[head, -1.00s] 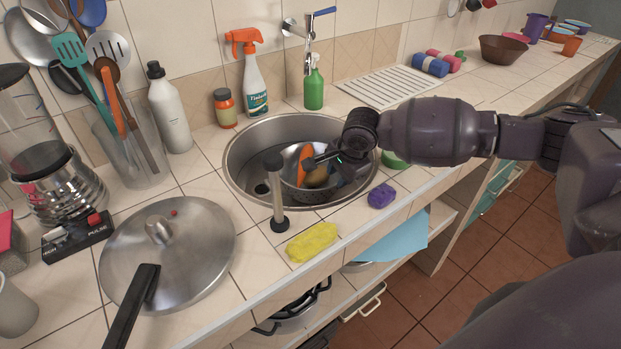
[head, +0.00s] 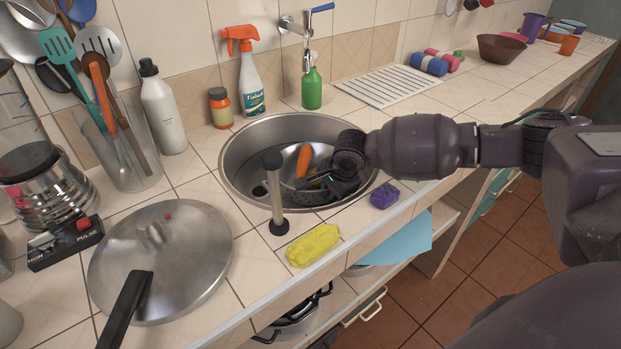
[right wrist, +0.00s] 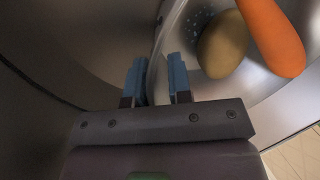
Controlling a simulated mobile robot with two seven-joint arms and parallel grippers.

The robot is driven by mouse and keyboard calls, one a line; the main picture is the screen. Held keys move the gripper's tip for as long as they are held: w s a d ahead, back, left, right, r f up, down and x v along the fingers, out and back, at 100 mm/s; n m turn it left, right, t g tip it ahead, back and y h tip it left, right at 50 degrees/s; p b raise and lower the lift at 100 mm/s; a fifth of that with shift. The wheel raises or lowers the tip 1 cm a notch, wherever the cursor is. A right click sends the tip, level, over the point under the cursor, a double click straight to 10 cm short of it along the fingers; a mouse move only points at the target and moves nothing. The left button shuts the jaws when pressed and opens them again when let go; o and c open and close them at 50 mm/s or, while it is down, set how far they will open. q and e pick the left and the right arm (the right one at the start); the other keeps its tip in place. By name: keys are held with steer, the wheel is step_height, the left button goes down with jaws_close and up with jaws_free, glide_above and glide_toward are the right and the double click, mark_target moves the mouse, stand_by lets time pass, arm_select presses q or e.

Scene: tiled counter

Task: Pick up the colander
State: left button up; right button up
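The colander (head: 302,196) is a metal bowl with small holes, sitting in the round steel sink (head: 232,181). It holds an orange carrot (head: 304,160) and, in the right wrist view, a brownish potato (right wrist: 222,45) beside the carrot (right wrist: 272,36). My right gripper (head: 322,181) reaches down into the sink at the colander's right side. In the right wrist view my right gripper (right wrist: 157,80) has its two blue fingers apart, one on each side of the colander's rim (right wrist: 163,45). A gap shows between fingers and rim. In the head view my wrist hides part of the colander. My left gripper is not in view.
A metal post (head: 275,195) with a black base stands at the sink's front edge. A large lid (head: 185,255) lies at left.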

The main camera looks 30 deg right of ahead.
jaws_close()
steer(key=shift+r, duration=0.1)
